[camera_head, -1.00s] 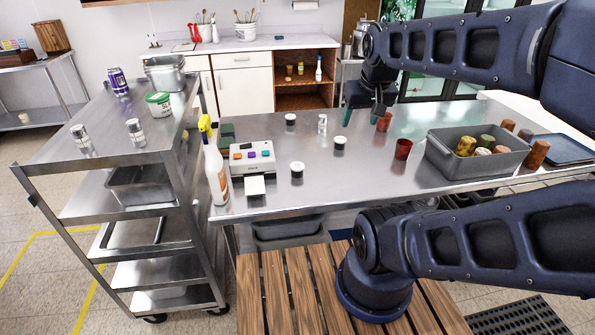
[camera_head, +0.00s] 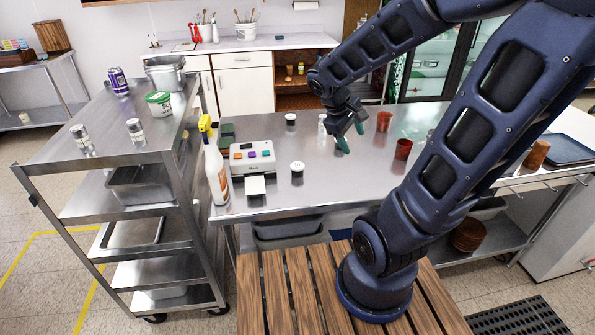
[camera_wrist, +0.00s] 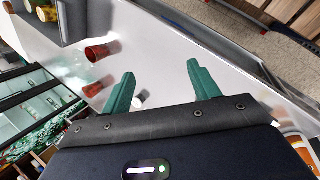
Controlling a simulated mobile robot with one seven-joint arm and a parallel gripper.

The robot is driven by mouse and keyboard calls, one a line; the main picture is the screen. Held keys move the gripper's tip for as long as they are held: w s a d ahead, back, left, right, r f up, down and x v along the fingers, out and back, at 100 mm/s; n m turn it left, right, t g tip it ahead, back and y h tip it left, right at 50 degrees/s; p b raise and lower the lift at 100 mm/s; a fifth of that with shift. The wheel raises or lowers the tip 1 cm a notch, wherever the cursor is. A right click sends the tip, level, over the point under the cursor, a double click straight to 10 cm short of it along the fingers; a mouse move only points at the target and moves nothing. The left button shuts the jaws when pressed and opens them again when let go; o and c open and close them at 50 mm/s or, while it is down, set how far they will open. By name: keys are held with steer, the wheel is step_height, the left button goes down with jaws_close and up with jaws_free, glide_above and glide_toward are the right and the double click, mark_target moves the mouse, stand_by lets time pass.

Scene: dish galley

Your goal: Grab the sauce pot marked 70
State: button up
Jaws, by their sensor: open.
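Two small dark pots with white lids show on the steel table in the head view, one at the back (camera_head: 290,119) and one nearer the front (camera_head: 297,168). No number on either lid is readable. A third such pot, seen earlier, is hidden around my gripper. My gripper (camera_head: 352,138) has teal fingers, apart and pointing down over the middle of the table. In the wrist view my gripper (camera_wrist: 160,70) is open with bare tabletop between its fingers. A small whitish thing (camera_wrist: 138,102) shows beside the left finger; I cannot tell what it is.
Red cups (camera_head: 384,121) (camera_head: 403,149) stand right of my gripper. A glass shaker (camera_head: 322,124) stands just left of it. A button box (camera_head: 251,157) and a spray bottle (camera_head: 216,170) stand at the table's left. A grey bin (camera_wrist: 73,20) shows in the wrist view.

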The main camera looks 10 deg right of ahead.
steer(key=w+a+f+n+h, duration=0.2)
steer(key=w+f+n+h, duration=0.1)
steer(key=w+f+n, duration=0.15)
steer(key=n+t, duration=1)
steer(key=n, duration=0.7)
glide_toward(297, 166)
steer(key=shift+g, duration=0.3)
steer(key=shift+x, duration=5.25)
steer(key=shift+w+a+r, duration=0.1)
steer(key=shift+r, duration=0.1)
steer(key=c, duration=0.8)
